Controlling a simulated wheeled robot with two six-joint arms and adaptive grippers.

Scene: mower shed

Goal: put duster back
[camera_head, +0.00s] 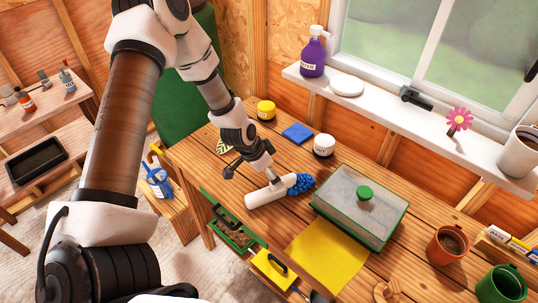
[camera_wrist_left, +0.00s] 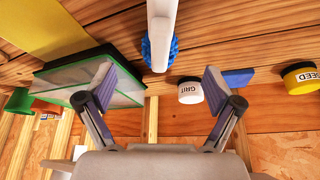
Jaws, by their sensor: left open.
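The duster lies on the wooden workbench, with a white handle (camera_head: 264,194) and a blue fluffy head (camera_head: 301,184) pointing right. In the left wrist view its white handle (camera_wrist_left: 160,30) comes in from the top edge, with the blue head (camera_wrist_left: 172,48) partly hidden behind it. My left gripper (camera_head: 272,178) is over the duster in the head view. In the wrist view my left gripper (camera_wrist_left: 159,86) is open, its fingers apart with nothing between the tips. I cannot tell the exact gap to the handle. My right gripper is not in view.
A green-rimmed glass-topped box (camera_head: 359,207) stands right of the duster, by a yellow cloth (camera_head: 328,258). A white GRIT pot (camera_head: 323,145), blue block (camera_head: 297,132) and yellow pot (camera_head: 266,110) stand behind. An open drawer (camera_head: 232,232) juts out in front. A shelf (camera_head: 385,115) runs under the window.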

